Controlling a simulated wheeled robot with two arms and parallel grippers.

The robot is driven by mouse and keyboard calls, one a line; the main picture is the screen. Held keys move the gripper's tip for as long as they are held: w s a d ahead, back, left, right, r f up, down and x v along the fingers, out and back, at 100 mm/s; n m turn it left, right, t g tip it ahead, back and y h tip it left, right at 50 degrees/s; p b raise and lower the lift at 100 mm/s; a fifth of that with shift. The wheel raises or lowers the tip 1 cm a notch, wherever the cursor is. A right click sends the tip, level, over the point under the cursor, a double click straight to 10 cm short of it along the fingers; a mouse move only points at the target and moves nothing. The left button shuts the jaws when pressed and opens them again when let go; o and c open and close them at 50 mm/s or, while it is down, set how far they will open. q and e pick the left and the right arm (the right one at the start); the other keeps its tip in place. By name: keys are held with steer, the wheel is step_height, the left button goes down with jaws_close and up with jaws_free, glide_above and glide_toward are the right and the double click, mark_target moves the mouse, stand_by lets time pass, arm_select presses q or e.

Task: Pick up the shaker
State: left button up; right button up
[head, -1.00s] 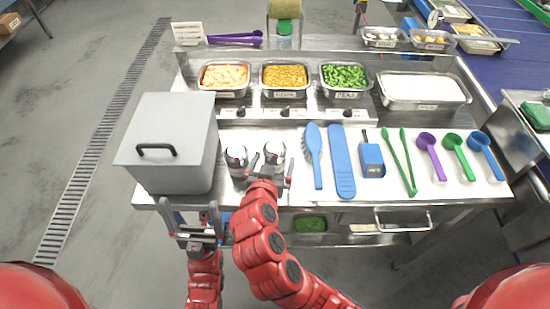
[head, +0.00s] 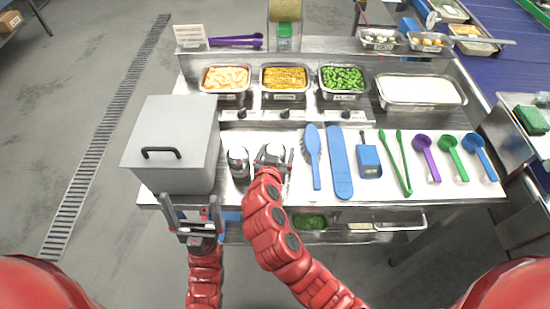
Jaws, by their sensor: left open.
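Two metal shakers stand side by side on the counter, right of the grey box. The left shaker (head: 238,161) is upright and free. The right shaker (head: 274,149) is mostly hidden behind my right gripper (head: 274,157), whose fingers are on either side of it. I cannot tell whether they touch it. My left gripper (head: 191,206) is open and empty, fingers pointing up, in front of the counter's front edge, below the grey box.
The large grey box (head: 172,128) with a black handle stands at the left. A blue brush (head: 313,152), a blue spatula, green tongs and several coloured scoops lie to the right. Food pans (head: 284,80) line the back. The counter's front edge (head: 350,203) is close.

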steer(key=c, duration=1.2)
steer(key=shift+r, duration=0.1)
